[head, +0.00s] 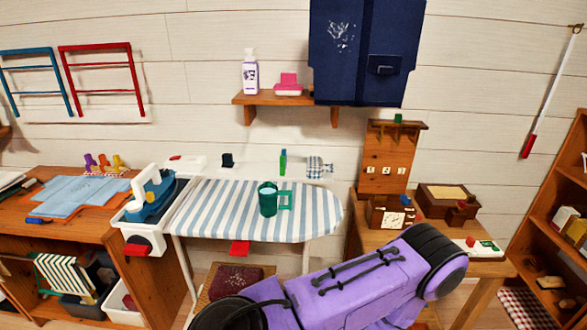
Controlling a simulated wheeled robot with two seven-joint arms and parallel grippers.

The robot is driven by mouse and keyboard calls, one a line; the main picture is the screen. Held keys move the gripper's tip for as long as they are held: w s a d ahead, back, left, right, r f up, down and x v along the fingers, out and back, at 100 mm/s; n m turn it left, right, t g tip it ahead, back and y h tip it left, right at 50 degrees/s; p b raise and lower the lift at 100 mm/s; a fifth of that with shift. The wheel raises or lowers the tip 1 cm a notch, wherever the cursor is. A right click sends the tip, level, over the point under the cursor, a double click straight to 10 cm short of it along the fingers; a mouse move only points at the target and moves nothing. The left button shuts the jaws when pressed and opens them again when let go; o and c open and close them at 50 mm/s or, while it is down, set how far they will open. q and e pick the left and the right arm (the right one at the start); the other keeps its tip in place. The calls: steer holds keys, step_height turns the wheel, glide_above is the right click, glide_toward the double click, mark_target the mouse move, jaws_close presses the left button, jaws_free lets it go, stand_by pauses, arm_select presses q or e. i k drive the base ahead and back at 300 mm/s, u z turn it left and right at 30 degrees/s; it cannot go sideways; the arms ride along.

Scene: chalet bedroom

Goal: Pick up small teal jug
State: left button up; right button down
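The small teal jug (267,201) stands upright on the striped ironing board (222,208), near its middle. Its open top faces up, and a squarish teal part shows at its right side; I cannot tell if this is its handle or a separate thing. Nothing is holding the jug. A purple and black link of my own arm crosses the lower right of the view, in front of the board and apart from the jug. Neither of my grippers shows in the head view.
A white and blue iron (158,196) sits at the board's left end. A wooden table (85,232) with blue cloth is at left. A wooden desk (484,268) with small boxes is at right. A shelf (262,99) and navy bag (366,50) are above.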

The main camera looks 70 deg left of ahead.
mark_target(273, 201)
steer(key=i, duration=1.4)
steer(key=u, duration=2.15)
